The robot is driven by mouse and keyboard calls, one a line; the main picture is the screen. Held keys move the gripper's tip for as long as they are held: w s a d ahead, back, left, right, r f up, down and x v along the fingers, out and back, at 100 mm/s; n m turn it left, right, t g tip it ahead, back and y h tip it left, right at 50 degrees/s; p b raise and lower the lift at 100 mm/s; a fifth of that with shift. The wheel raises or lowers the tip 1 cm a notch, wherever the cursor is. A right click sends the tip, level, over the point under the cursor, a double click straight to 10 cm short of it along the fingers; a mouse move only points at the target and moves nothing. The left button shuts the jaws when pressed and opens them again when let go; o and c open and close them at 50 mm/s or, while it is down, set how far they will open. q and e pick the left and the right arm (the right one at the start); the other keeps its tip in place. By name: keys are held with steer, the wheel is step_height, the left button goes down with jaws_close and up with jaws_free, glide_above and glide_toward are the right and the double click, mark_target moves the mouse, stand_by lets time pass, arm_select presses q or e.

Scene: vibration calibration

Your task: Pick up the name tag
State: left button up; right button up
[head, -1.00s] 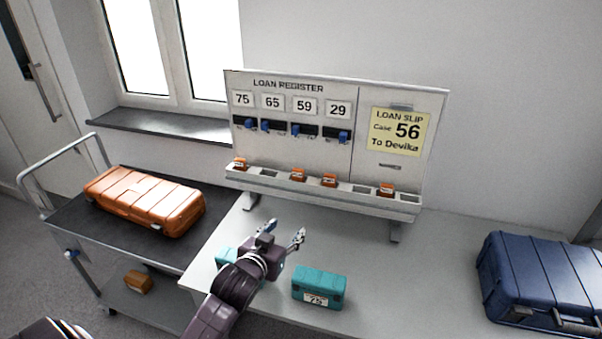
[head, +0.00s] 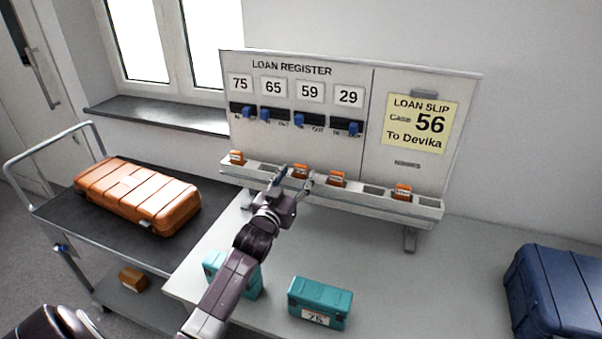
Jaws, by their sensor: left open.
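Several small orange name tags stand in the slots of a tray (head: 430,208) along the bottom of the loan register board. One tag (head: 237,158) is at the far left, one (head: 301,171) is left of centre, one (head: 337,179) is just right of it, and one (head: 403,192) is farther right. Their writing is too small to read. My left gripper (head: 296,174) is open at the tray, with its fingertips on either side of the left-of-centre tag in the picture. I cannot tell whether they touch it. My right gripper is not in view.
The board (head: 385,75) carries numbers, blue sliders and a yellow slip (head: 418,122) reading "Case 56 To Devika". Two teal cases (head: 318,296) (head: 250,285) stand on the table below my arm. A blue case (head: 560,290) is at right, an orange case (head: 138,193) on the cart. The table's middle right is clear.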

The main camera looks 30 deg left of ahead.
mark_target(300, 171)
arm_select(q)
steer(key=x, duration=0.3)
steer(key=shift+w+p, duration=0.1)
steer(key=shift+p, duration=0.25)
steer(key=shift+w, duration=0.2)
steer(key=shift+c, duration=2.1)
steer(key=c, duration=0.7)
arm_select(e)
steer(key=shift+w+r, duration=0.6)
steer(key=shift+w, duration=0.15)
